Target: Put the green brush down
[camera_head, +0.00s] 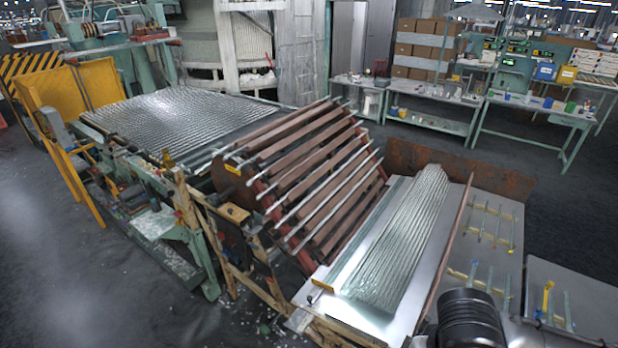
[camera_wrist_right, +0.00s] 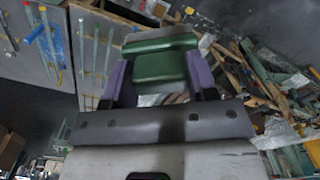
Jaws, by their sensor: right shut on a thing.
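The green brush (camera_wrist_right: 160,67) is in the right wrist view, in the upper middle. It shows as a green block with a wider green bar beyond it. My right gripper (camera_wrist_right: 161,79) has its two purple fingers on either side of the brush and is shut on it. No bristles can be made out. Whether the brush touches any surface cannot be told. In the head view my right arm shows at the bottom right, but the brush and gripper cannot be made out there. My left gripper is in neither view.
In the head view, glass tubes (camera_head: 405,240) lie on a metal-topped table beside a slatted drum (camera_head: 315,180). Grey panels (camera_head: 590,295) with thin rods are at the right. Wood scraps and broken pieces (camera_wrist_right: 265,90) lie at the right of the wrist view.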

